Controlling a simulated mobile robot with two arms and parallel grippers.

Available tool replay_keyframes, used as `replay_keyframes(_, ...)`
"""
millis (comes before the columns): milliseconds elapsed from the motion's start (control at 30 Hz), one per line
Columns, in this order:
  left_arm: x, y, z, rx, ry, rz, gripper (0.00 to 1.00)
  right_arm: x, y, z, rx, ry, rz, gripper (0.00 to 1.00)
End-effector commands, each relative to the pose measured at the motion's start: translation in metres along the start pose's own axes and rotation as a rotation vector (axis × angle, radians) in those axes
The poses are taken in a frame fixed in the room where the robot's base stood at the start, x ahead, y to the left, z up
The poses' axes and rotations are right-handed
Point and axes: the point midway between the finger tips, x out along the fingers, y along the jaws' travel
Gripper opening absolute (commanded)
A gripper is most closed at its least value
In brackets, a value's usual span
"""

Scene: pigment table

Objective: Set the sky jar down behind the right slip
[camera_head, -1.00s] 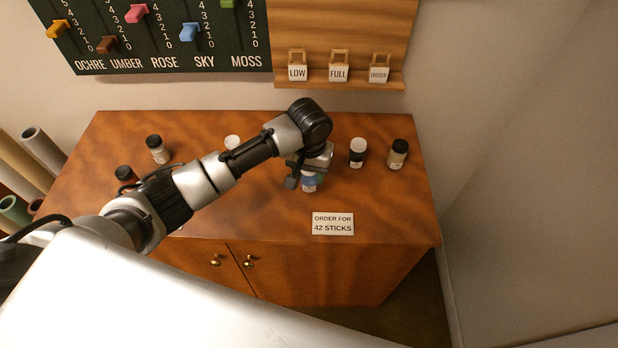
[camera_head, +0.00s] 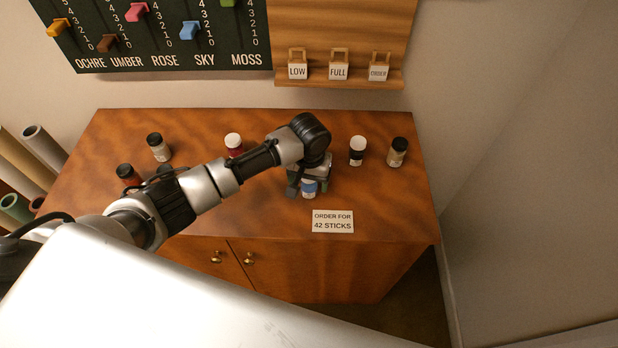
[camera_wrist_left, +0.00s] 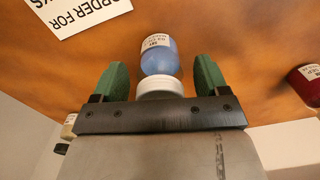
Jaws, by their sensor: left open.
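The sky jar (camera_head: 309,187), blue with a white lid, stands on the table just behind the right slip and slightly left of its middle. The right slip (camera_head: 332,221) reads "ORDER FOR 42 STICKS" and lies flat near the front edge. My left gripper (camera_head: 309,184) is over the jar. In the left wrist view the sky jar (camera_wrist_left: 158,55) is between the open green fingers (camera_wrist_left: 160,80), with a gap on both sides. The slip (camera_wrist_left: 78,12) also shows there, apart from the jar. My right gripper is not in view.
A black jar with a white lid (camera_head: 357,152) and a beige jar (camera_head: 397,153) stand behind to the right. A red jar (camera_head: 233,144), a pale jar with a black lid (camera_head: 158,148) and an orange-red jar (camera_head: 128,175) stand to the left. The right front of the table is clear.

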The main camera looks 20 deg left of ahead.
Motion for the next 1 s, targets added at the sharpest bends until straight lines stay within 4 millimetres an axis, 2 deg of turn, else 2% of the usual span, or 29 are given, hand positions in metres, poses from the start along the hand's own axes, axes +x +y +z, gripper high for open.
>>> replay_keyframes(167, -0.004, 0.0, 0.0, 0.001, 0.001, 0.0, 0.74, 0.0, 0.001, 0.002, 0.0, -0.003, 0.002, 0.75)
replay_keyframes(267, -0.014, 0.0, -0.001, 0.001, 0.002, 0.002, 0.74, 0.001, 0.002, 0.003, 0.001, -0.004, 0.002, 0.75)
replay_keyframes(700, -0.102, 0.001, -0.001, 0.0, 0.003, 0.002, 0.74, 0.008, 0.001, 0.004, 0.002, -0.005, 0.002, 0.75)
replay_keyframes(833, -0.117, 0.0, -0.001, 0.0, 0.001, 0.001, 0.74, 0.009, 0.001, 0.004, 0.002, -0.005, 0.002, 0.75)
replay_keyframes(1000, -0.123, 0.0, 0.0, 0.001, -0.001, 0.001, 0.74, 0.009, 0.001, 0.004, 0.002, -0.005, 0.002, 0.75)
